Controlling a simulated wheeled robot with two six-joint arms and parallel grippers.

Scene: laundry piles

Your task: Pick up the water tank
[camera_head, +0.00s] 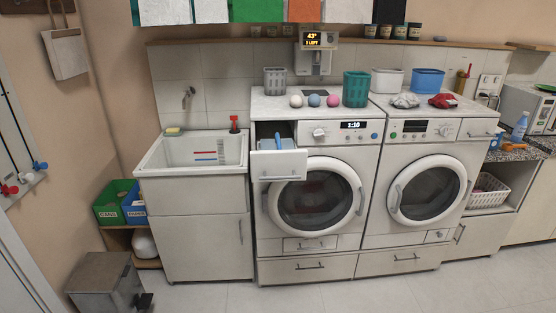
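No water tank can be singled out with certainty. The left front-loading machine (314,246) has its top-left drawer (279,166) pulled out, with a blue part showing inside it. The right front-loading machine (374,212) has a shut drawer front (480,129) with a handle at its top right. Both round doors are shut. A white dispenser (315,64) with a lit display hangs on the wall behind. Neither of my grippers is in view.
Balls, baskets, a green bin (356,89) and red cloth (443,101) sit on the machines. A sink (155,158) stands left. A grey bin (98,286) and crates are at lower left. The floor (400,294) in front of the machines is clear.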

